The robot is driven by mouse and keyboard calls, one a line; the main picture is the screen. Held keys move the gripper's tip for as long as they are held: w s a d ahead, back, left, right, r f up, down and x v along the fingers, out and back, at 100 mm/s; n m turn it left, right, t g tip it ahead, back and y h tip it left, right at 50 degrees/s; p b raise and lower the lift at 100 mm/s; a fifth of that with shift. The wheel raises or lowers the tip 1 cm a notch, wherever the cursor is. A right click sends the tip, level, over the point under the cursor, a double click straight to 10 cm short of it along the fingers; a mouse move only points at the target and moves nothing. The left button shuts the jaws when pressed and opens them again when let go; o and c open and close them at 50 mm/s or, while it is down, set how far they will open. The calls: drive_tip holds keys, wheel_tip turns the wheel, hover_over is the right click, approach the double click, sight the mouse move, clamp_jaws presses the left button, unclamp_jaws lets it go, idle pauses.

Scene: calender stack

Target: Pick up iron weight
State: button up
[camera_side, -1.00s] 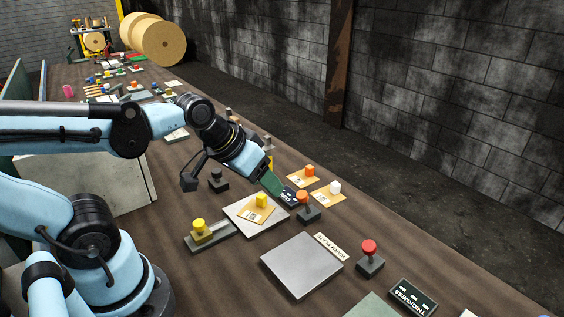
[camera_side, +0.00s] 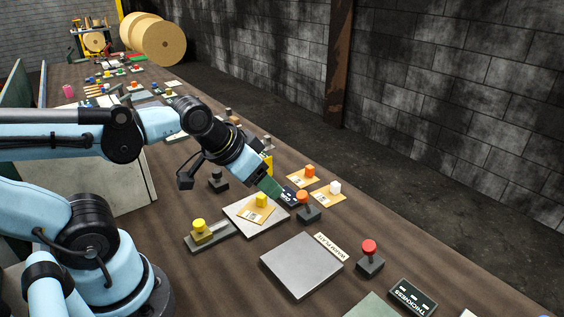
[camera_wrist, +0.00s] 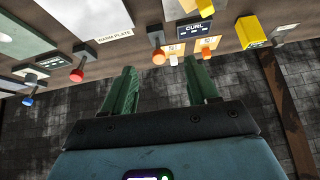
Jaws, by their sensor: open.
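I cannot tell for certain which thing is the iron weight. One candidate is a small dark block with a knob (camera_side: 218,180), standing left of my gripper in the side view. My gripper (camera_side: 269,186) points down and right above the grey plate with the yellow cube on a card. In the wrist view my gripper (camera_wrist: 162,84) shows two green fingers spread apart with nothing between them. A yellow block (camera_wrist: 250,32) stands beyond the right finger there; my arm partly hides a yellow thing (camera_side: 267,163) in the side view.
The warm plate (camera_side: 301,265) lies at the front. An orange-knobbed lever (camera_side: 308,208) stands close to my gripper, and a red-knobbed one (camera_side: 370,257) is farther right. Cards with orange (camera_side: 309,171) and white (camera_side: 335,187) cubes lie near the table's far edge.

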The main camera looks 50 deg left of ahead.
drive_tip(key=m+g+y, duration=1)
drive_tip(key=m+y, duration=0.3)
drive_tip(key=m, duration=0.2)
approach(220, 174)
drive_tip(key=shift+g, duration=0.3)
drive_tip(key=x, duration=0.4)
drive_tip(key=shift+w+a, duration=0.15)
drive_tip(key=shift+a, duration=0.2)
drive_tip(key=shift+f+x, duration=0.1)
drive_tip(key=shift+x, duration=1.3)
drive_tip(key=shift+f+x, duration=0.15)
drive_tip(key=shift+x, duration=1.2)
drive_tip(key=shift+d, duration=0.15)
clamp_jaws()
